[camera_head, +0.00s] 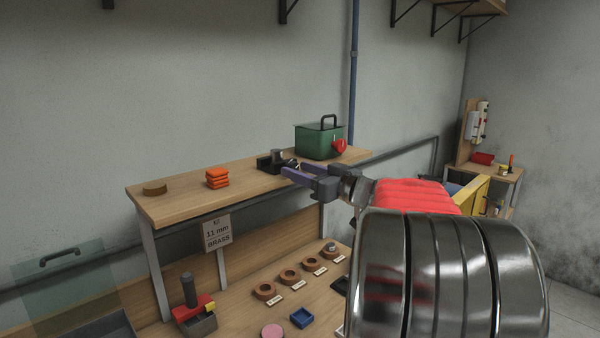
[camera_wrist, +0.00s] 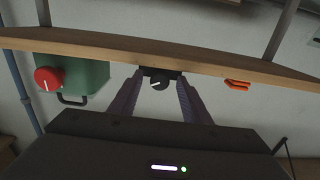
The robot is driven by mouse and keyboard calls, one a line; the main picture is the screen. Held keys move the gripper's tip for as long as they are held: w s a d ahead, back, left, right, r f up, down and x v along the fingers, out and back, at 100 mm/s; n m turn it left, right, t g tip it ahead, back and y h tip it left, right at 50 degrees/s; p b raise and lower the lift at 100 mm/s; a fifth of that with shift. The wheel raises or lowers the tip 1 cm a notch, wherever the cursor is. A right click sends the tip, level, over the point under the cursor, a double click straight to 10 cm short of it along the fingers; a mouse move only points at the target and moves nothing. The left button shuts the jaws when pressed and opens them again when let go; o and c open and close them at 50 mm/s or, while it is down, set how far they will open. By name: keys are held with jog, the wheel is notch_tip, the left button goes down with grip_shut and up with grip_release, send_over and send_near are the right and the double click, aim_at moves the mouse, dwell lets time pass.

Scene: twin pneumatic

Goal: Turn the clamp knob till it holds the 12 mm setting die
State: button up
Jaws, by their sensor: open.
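The clamp (camera_head: 268,163) is a small black block on the upper shelf, with a dark knob (camera_wrist: 159,84) that bears a pale pointer mark. My gripper (camera_head: 287,167) reaches in at the clamp with its purple fingers apart. In the wrist view, my gripper (camera_wrist: 160,78) has one finger on each side of the knob; I cannot tell whether either touches it. I cannot make out a setting die in the clamp.
A green box (camera_head: 312,142) with a red knob (camera_head: 339,146) stands close right of the clamp. Orange blocks (camera_head: 217,178) and a brown disc (camera_head: 155,188) lie left on the shelf. A sign (camera_head: 217,233) reads 11 mm BRASS. Several labelled brown rings (camera_head: 289,275) line the bench below.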

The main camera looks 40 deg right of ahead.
jog(key=shift+c, duration=0.3)
jog(key=c, duration=1)
jog(key=shift+m, duration=0.8)
jog(key=o, duration=1.1)
jog(key=shift+c, duration=0.2)
